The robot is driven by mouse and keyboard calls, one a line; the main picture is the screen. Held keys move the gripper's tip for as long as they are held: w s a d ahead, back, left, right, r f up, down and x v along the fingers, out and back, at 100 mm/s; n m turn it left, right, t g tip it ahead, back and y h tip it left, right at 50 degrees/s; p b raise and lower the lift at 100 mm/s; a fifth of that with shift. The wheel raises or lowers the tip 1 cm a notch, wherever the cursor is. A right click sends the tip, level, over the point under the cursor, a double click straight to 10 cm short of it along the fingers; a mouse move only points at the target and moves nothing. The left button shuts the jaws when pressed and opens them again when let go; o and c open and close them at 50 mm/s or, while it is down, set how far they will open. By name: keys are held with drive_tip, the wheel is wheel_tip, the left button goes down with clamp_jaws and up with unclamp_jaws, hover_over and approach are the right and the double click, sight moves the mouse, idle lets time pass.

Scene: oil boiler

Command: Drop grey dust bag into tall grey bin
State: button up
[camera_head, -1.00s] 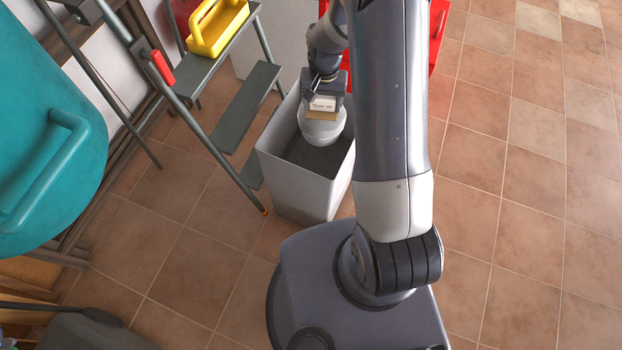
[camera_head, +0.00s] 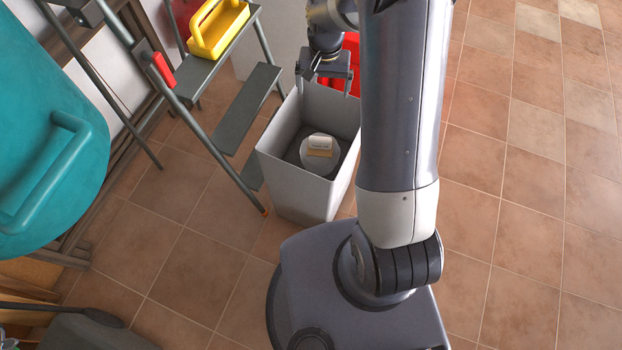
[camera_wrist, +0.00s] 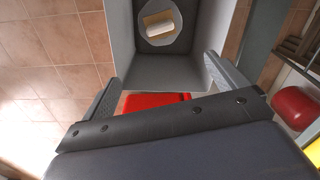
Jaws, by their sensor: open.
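The grey dust bag (camera_head: 320,153), with a tan collar and white label, lies inside the tall grey bin (camera_head: 292,193) on its floor. In the wrist view the bag (camera_wrist: 161,36) also shows inside the bin (camera_wrist: 178,72), apart from the bin's near wall. My gripper (camera_head: 324,88) is open and empty above the bin's far rim. In the wrist view its two fingers (camera_wrist: 168,85) are spread wide with nothing between them.
A step ladder (camera_head: 240,110) with a yellow tool caddy (camera_head: 217,27) on top stands left of the bin. A red object (camera_head: 345,62) is behind the bin. A teal tank (camera_head: 50,150) is at far left. Tiled floor on the right is clear.

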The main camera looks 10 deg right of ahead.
wheel_tip(320, 180, up, 4)
idle(0.4)
wheel_tip(320, 180, down, 11)
drive_tip(key=shift+r+p, duration=1.3)
drive_tip(key=shift+r, duration=1.15)
drive_tip(key=shift+f, duration=0.1)
